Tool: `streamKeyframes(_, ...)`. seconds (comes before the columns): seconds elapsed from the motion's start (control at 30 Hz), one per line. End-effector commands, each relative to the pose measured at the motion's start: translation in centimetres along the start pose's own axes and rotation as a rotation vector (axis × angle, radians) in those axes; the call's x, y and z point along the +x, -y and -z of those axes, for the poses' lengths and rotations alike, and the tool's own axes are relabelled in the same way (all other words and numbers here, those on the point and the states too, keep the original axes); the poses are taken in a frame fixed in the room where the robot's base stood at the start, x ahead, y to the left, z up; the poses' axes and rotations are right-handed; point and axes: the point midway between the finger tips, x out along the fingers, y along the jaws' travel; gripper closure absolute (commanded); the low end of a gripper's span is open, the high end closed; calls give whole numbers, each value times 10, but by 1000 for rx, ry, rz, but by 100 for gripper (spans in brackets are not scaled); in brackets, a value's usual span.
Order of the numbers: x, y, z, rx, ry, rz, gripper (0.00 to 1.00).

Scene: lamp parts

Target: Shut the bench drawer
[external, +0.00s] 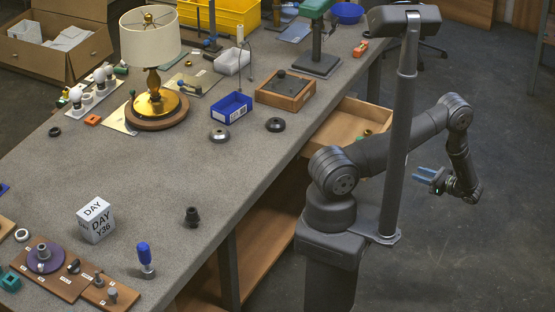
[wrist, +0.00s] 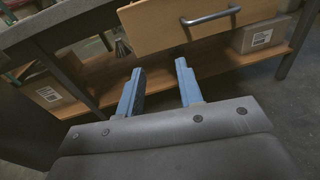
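The bench drawer (external: 345,124) is wooden and stands pulled out from under the bench top in the external view, with a small greenish-brass item inside. In the wrist view its front (wrist: 170,24) fills the upper middle, with a grey bar handle (wrist: 211,17) on it. My gripper (external: 424,176) is to the right of the drawer in the external view, apart from it. In the wrist view my gripper's two blue fingers (wrist: 158,82) are spread with nothing between them, below the handle in the picture. My arm partly hides the drawer's near side in the external view.
The grey bench top (external: 165,185) carries a lamp (external: 150,50), a blue bin (external: 231,107) and a wooden box (external: 285,90). A shelf below the bench holds cardboard boxes (wrist: 262,36). A bench leg (wrist: 300,45) stands at the right in the wrist view. Open floor (external: 465,260) surrounds my gripper.

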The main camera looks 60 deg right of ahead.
Motion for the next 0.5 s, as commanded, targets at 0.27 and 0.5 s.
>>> streamKeyframes(0.27, 29, -20, 17, -9, 82, -128, 100)
streamKeyframes(0.5, 69, -25, 12, -8, 82, -129, 100)
